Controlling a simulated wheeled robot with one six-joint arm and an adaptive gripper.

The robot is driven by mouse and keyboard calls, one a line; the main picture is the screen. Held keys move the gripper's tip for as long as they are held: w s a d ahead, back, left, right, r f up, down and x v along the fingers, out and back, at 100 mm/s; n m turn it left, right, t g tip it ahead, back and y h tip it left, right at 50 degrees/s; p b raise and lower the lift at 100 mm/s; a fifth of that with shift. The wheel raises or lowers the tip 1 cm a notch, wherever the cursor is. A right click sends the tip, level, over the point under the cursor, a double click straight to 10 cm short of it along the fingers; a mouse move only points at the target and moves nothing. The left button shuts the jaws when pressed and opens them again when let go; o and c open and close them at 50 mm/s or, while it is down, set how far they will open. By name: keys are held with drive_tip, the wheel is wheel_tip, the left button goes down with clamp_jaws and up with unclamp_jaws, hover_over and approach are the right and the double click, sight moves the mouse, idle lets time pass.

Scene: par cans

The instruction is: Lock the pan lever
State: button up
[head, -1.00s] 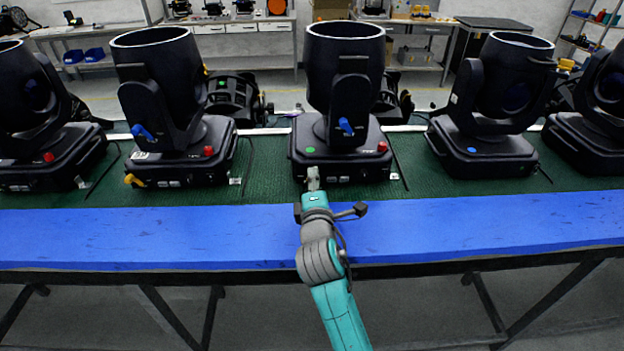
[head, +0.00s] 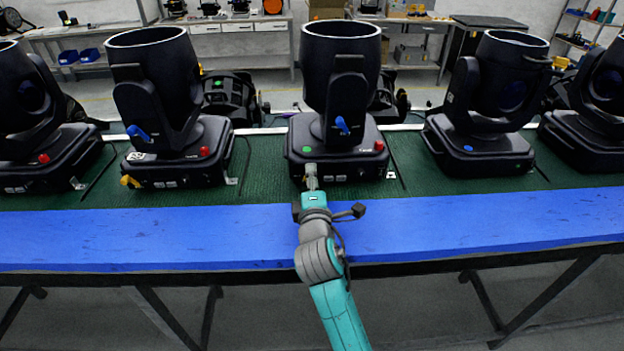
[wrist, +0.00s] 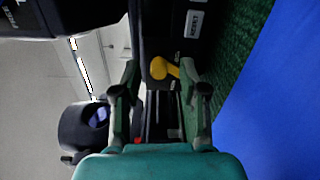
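The middle moving-head light (head: 341,75) stands upright on the bench, with a blue lever (head: 342,125) on its yoke, a green dot and a red knob (head: 379,145) on its base. My gripper (head: 311,170) is at the front left of that base in the head view. In the wrist view a yellow lever (wrist: 160,68) sticks out from the black base between the two fingertips of my gripper (wrist: 157,75). The lever is hidden behind my gripper in the head view.
Similar lights stand left (head: 160,90) and right (head: 490,95) on the green mat (head: 255,185). A blue strip (head: 480,215) runs along the bench front and is clear. Black cables lie between the bases.

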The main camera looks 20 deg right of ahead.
drive_tip(key=v, duration=1.2)
idle(0.4)
